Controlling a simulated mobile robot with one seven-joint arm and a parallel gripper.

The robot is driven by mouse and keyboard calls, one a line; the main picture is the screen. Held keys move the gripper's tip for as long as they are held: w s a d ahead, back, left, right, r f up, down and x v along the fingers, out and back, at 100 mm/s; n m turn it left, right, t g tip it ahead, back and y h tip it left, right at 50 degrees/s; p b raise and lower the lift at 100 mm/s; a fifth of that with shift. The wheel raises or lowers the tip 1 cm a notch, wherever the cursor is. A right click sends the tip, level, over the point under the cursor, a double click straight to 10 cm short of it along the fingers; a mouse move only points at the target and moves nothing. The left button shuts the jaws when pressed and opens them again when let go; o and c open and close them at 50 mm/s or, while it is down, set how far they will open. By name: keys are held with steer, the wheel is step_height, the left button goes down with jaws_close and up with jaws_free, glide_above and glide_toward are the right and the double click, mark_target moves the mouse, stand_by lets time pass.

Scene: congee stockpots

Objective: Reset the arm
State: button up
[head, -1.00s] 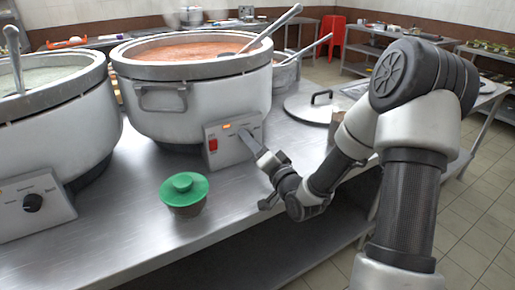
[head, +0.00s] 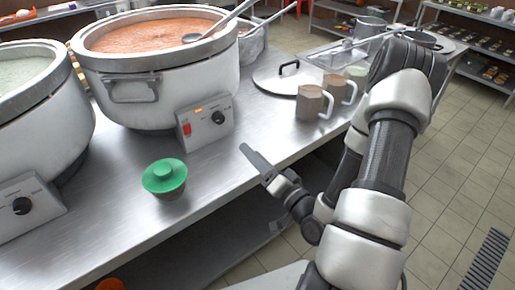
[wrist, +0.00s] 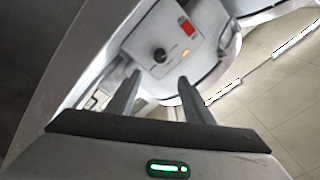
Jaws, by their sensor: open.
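My gripper (head: 246,152) hangs over the front edge of the steel counter, apart from the nearest stockpot's control panel and empty. In the wrist view its two fingers (wrist: 160,78) stand apart with nothing between them. The large white stockpot (head: 160,92) holds orange-red congee and a ladle. Its control panel (head: 205,123) has a black knob (head: 218,117), a red switch and a lit orange lamp. The knob also shows in the wrist view (wrist: 160,56), beyond the fingertips. My arm is bent at the right of the head view.
A green-lidded bowl (head: 165,178) stands on the counter (head: 110,215) left of my gripper. A second stockpot (head: 40,120) is at the left edge. Two brown mugs (head: 310,103) and a lid (head: 285,78) lie right of the pot. Open tiled floor is at the right.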

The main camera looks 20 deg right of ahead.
steer(key=shift+s+d+f, duration=0.1)
steer(key=shift+s+d, duration=0.05)
steer(key=shift+s, duration=0.45)
